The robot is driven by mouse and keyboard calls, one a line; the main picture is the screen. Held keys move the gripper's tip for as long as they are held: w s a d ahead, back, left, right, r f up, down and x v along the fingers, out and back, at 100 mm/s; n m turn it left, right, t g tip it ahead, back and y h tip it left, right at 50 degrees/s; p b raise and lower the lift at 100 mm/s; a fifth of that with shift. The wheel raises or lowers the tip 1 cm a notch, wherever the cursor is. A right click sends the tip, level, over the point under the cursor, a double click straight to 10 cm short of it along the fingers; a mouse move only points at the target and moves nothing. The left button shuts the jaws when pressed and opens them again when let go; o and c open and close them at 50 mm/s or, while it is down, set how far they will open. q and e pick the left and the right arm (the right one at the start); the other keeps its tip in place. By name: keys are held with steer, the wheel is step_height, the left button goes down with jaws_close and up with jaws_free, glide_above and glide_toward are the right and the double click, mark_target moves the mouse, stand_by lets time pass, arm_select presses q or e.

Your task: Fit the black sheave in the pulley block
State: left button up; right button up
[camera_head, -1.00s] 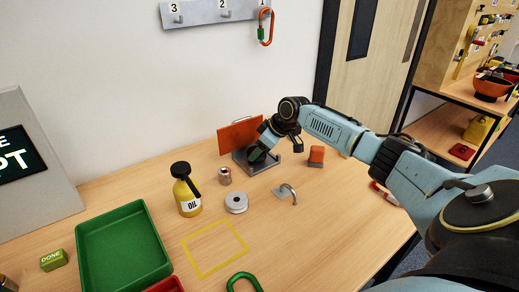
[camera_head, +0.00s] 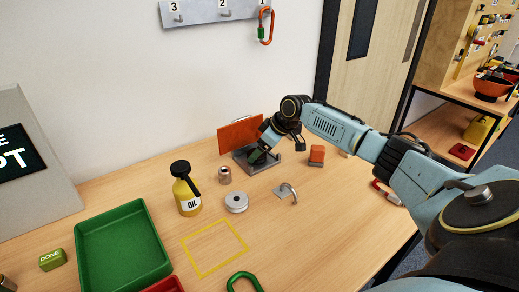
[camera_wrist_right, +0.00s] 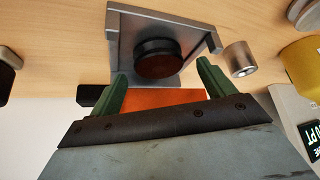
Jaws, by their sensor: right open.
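The grey pulley block (camera_head: 273,165) stands on the table near the wall, with an orange plate (camera_head: 236,138) upright behind it. In the right wrist view the black sheave (camera_wrist_right: 157,58), a dark disc with a brownish face, sits on the block's grey plate (camera_wrist_right: 124,40). My right gripper (camera_wrist_right: 164,88) is open, its green fingers apart and short of the sheave, with nothing between the tips. In the head view this gripper (camera_head: 258,157) is over the block and hides the sheave. My left gripper is not in view.
A small metal bushing (camera_head: 224,175), a silver sheave (camera_head: 236,202), an oil bottle (camera_head: 186,190) and a hooked metal part (camera_head: 287,193) stand close by. An orange block (camera_head: 316,155) is to the right. A green tray (camera_head: 123,287) lies left of a clear yellow outline (camera_head: 200,272).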

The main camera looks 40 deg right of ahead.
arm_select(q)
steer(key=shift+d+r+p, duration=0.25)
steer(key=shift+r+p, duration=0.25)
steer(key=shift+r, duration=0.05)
arm_select(e)
steer(key=v, duration=1.2)
steer(key=shift+r, duration=0.15)
steer(key=shift+s, duration=0.1)
